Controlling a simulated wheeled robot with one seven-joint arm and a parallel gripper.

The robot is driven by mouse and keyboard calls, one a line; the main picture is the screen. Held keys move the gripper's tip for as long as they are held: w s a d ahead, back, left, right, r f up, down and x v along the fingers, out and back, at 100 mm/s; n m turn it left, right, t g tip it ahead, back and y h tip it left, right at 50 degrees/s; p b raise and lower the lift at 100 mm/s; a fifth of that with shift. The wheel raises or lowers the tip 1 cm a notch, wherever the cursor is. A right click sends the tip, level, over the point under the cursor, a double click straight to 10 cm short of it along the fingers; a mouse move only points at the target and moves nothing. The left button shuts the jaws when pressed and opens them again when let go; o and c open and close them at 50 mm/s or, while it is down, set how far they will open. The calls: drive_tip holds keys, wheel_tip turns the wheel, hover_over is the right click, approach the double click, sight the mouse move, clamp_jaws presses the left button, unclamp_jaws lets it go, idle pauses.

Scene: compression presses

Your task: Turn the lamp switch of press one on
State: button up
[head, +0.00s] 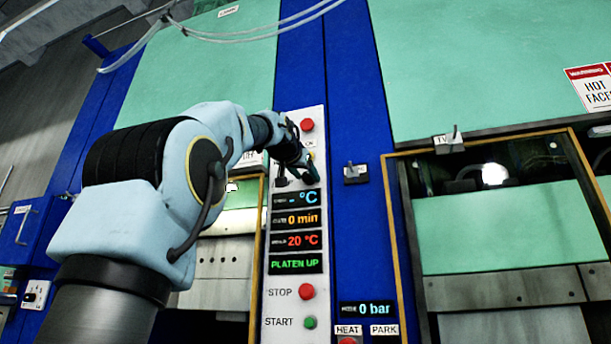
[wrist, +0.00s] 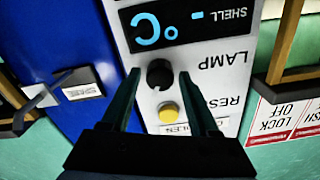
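The lamp switch (wrist: 159,74) is a small round black knob on a white control panel (head: 292,272). The word LAMP (wrist: 225,61) is upside down beside it in the wrist view. My gripper (head: 296,178) is at the upper part of the panel. In the wrist view my gripper (wrist: 160,78) is open, with one dark finger on each side of the knob. Small gaps show between the knob and the fingers, but I cannot tell whether the tips reach its depth. In the head view my gripper hides the knob. The knob's setting is not readable.
A yellow button (wrist: 168,112) lies between the fingers, close to the knob. Displays (head: 296,220), a red STOP button (head: 307,291) and a green START button (head: 310,323) are lower on the panel. A toggle lever (head: 355,173) stands on the blue column to the right.

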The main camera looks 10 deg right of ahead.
drive_tip(key=shift+o, duration=0.5)
drive_tip(key=shift+s+a, duration=0.2)
drive_tip(key=shift+s, duration=0.1)
drive_tip(key=b+v, duration=0.5)
drive_tip(key=v, duration=0.5)
drive_tip(key=shift+s, duration=0.15)
